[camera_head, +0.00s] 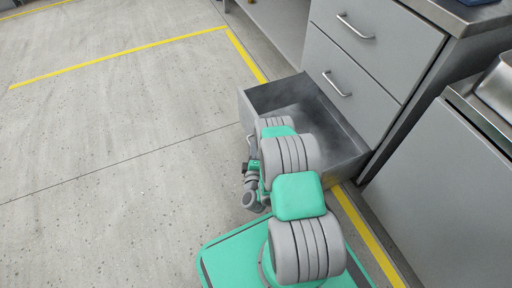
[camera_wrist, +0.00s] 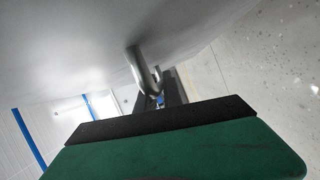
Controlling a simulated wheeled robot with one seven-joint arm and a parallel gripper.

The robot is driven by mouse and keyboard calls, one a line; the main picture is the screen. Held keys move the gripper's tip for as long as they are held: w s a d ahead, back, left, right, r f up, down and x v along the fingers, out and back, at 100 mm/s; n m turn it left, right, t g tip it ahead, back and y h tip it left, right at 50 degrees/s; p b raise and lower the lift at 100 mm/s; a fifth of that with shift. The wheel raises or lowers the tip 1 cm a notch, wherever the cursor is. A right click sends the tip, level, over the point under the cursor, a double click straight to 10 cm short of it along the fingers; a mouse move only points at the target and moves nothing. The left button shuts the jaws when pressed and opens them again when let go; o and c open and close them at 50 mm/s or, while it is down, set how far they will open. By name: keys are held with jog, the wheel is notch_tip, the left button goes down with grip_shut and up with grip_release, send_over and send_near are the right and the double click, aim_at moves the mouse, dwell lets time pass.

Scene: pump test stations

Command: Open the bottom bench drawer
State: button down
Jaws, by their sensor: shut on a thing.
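The bottom bench drawer (camera_head: 352,142) stands pulled well out of the grey bench in the head view, and its interior looks empty. Its front faces left, and part of its bar handle (camera_head: 250,142) shows there. My gripper (camera_head: 249,166) is at that front, partly hidden by my arm. In the wrist view, the metal handle (camera_wrist: 138,66) runs from the grey drawer front (camera_wrist: 70,70) down between the dark finger pads of my gripper (camera_wrist: 160,100). The gripper is shut on the handle.
Two closed drawers, an upper one (camera_head: 372,32) and a middle one (camera_head: 345,90), sit above the open drawer. A grey cabinet (camera_head: 440,190) with a metal tray (camera_head: 497,88) stands at the right. The concrete floor (camera_head: 110,130) at the left is clear, with yellow lines.

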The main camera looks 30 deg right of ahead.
jog(key=shift+a, duration=0.1)
jog(key=c, duration=1.5)
grip_release()
jog(key=shift+r, duration=0.1)
